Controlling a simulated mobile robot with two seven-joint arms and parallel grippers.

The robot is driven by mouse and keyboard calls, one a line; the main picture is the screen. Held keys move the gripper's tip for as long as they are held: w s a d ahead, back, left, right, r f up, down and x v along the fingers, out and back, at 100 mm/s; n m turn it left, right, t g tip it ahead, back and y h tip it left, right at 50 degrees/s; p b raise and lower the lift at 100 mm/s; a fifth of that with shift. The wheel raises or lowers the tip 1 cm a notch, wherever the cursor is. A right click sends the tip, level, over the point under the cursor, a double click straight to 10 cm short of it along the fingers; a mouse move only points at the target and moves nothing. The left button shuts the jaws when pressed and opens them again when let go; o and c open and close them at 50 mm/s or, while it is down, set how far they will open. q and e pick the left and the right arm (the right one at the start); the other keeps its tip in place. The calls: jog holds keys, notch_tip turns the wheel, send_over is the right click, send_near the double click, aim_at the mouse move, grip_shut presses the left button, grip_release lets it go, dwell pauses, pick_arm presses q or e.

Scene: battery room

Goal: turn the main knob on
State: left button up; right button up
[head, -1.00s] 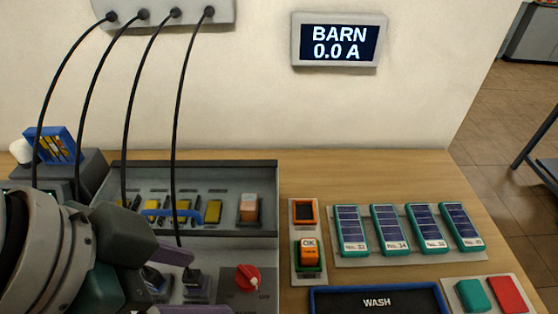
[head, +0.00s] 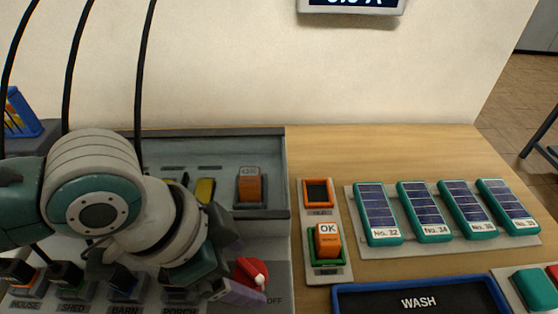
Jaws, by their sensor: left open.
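The red main knob (head: 248,271) sits on the grey panel, with an "OFF" label to its lower right. A white mark shows on its right side, and its left part is hidden by my gripper. My left gripper (head: 238,267) is open at the knob, its purple-tipped fingers above and below the knob's left side in the picture. I cannot tell whether they touch it. The "ON" label is hidden. My right gripper is not in view.
Plugs labelled "HOUSE", "SHED", "BARN" and "PORCH" (head: 180,311) line the panel's front left. Black cables (head: 142,80) hang behind my arm. An orange "OK" block (head: 328,239), teal battery packs (head: 377,214) and a "WASH" tray (head: 345,294) lie to the right.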

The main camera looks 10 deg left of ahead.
pick_arm(q)
jog(key=shift+x, duration=0.75)
jog(key=c, duration=1.3)
jog(key=shift+c, duration=0.2)
